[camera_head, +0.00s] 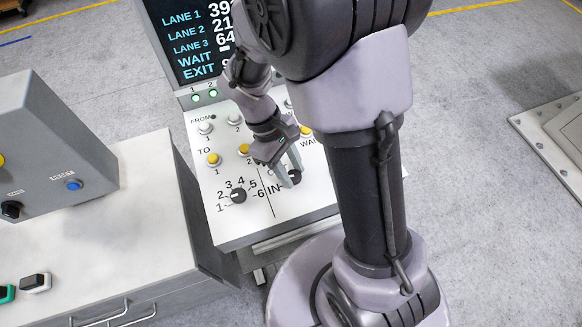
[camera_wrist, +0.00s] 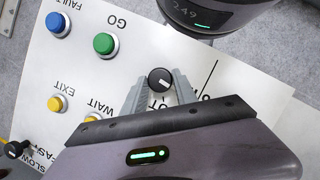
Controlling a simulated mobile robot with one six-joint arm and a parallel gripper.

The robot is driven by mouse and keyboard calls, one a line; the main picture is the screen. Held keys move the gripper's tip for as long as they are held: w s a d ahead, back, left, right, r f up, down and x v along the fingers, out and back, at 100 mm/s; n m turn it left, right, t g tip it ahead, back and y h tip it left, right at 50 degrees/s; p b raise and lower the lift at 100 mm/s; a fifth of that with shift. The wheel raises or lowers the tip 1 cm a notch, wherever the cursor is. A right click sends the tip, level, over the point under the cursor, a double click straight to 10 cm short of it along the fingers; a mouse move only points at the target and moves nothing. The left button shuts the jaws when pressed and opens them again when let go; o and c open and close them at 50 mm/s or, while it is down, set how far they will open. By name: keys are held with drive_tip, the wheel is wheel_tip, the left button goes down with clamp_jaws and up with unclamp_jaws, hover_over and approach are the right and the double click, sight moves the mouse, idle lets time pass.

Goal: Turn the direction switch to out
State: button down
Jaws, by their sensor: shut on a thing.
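The direction switch is a small black round knob (camera_wrist: 159,79) with a white pointer mark, on the sloped white control panel (camera_head: 232,228). In the wrist view, which shows the panel upside down, the mark points toward the lower right. My gripper (camera_wrist: 160,83) has one finger on each side of the knob and is shut on it. In the head view my gripper (camera_head: 290,173) reaches down to the knob (camera_head: 296,176), which is partly hidden. The label "IN" is readable to its left. Another label beneath the fingers in the wrist view is mostly covered.
A numbered selector knob (camera_head: 238,195) sits left of the switch. Yellow buttons (camera_head: 244,150) and white ones lie above. The wrist view shows a green button (camera_wrist: 105,43), a blue button (camera_wrist: 56,22) and a FAST/SLOW switch (camera_wrist: 14,150). A display (camera_head: 205,45) stands behind the panel.

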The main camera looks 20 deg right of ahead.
drive_tip(key=m+y, duration=0.1)
drive_tip(key=m, duration=0.1)
drive_tip(key=m+g+y+p, duration=0.1)
drive_tip(key=m, duration=0.2)
drive_tip(key=shift+w+d+r, duration=0.1)
drive_tip(key=shift+d, duration=0.1)
drive_tip(key=m+y, duration=0.1)
drive_tip(key=m, duration=0.4)
drive_tip(key=shift+d+y+p, duration=0.15)
drive_tip(key=shift+y+p, duration=0.2)
drive_tip(key=shift+y, duration=0.05)
drive_tip(key=shift+m, duration=0.3)
drive_tip(key=c, duration=1)
unclamp_jaws()
drive_tip(key=p+v, duration=0.5)
drive_tip(key=v, duration=1.2)
drive_tip(key=shift+d+r, duration=0.2)
